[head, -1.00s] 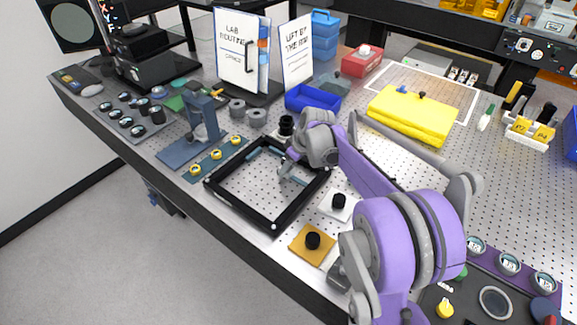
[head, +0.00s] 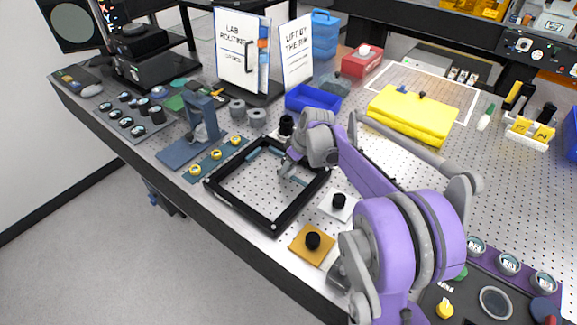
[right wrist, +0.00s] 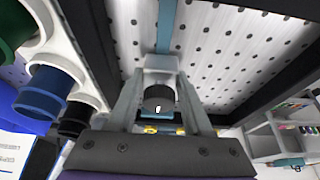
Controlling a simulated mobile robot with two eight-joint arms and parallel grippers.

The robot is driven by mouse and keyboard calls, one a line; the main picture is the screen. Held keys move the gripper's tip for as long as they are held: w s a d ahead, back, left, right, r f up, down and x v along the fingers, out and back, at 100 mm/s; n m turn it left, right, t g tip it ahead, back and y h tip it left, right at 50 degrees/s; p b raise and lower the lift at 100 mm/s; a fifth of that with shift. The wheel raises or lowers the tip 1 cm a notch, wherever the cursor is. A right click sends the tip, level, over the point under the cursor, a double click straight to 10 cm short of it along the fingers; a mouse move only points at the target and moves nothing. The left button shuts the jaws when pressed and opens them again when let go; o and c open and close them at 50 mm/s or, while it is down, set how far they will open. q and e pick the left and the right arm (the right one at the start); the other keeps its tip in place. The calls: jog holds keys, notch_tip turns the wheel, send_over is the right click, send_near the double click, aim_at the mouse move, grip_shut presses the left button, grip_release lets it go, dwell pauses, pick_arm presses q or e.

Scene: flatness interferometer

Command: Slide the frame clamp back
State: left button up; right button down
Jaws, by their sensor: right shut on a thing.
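A black square frame (head: 232,205) lies on the perforated bench top near its front edge. My right gripper (head: 288,170) reaches down over the frame's back right side. In the right wrist view, my right gripper (right wrist: 158,112) is shut on the frame clamp (right wrist: 160,64), a light grey block with a dark round knob marked with a pale letter between the fingers. A teal strip (right wrist: 167,25) runs away from the block across the perforated surface. In the head view my gripper and arm largely hide the clamp. My left gripper is not in view.
A white plate with a black knob (head: 339,201) and an orange plate with a black knob (head: 312,241) sit right of the frame. A blue bin (head: 312,98) stands behind, and a blue-grey stand (head: 203,122) is at left.

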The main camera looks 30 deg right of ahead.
aim_at(300, 181)
jog(key=s, duration=0.2)
jog(key=s+d, duration=0.2)
jog(key=s, duration=0.1)
jog(key=shift+s+d, duration=0.2)
jog(key=shift+s, duration=0.15)
jog(key=shift+w, duration=0.1)
jog(key=shift+c, duration=1.6)
grip_release()
jog(key=v, duration=1.1)
jog(key=shift+a+f, duration=0.1)
jog(key=shift+a, duration=0.05)
